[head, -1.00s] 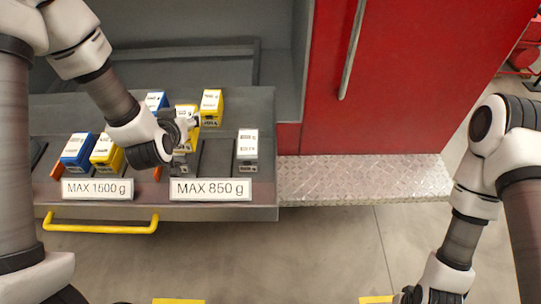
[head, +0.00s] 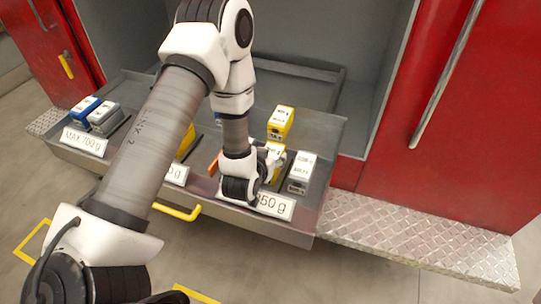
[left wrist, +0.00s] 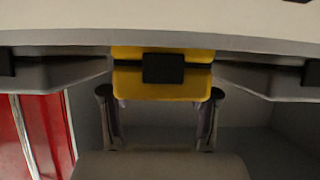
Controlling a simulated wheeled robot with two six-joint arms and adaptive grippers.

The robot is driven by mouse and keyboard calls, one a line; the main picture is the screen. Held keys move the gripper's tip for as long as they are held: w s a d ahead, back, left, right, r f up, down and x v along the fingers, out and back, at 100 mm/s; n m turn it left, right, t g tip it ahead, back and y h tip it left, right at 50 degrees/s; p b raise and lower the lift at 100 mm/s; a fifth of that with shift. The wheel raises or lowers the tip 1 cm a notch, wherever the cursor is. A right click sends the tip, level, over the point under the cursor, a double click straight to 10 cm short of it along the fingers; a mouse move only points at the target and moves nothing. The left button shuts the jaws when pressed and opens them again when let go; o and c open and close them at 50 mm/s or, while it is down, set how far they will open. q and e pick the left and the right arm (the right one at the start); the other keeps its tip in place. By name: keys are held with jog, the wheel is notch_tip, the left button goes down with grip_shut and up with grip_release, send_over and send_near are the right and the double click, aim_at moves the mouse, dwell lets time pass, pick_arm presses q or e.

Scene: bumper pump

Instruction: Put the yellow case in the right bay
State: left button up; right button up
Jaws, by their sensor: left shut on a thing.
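A yellow case (head: 277,151) with a white label is in my left gripper (head: 264,160). In the left wrist view the yellow case (left wrist: 160,88) with a black band sits between the two fingers. Another yellow case (head: 281,122) stands farther back on the tray. My right gripper is out of view.
The grey tray (head: 325,190) extends from an open compartment, with a yellow handle (head: 178,212) in front. A blue case (head: 86,108) and a grey case (head: 104,117) stand at its left end. My left arm covers the middle. A red door (head: 430,140) stands right.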

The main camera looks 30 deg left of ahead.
pick_arm(q)
jog(key=shift+f, duration=0.2)
jog(key=o, duration=1.4)
jog(key=shift+d+r, duration=0.1)
jog(key=shift+r, duration=0.1)
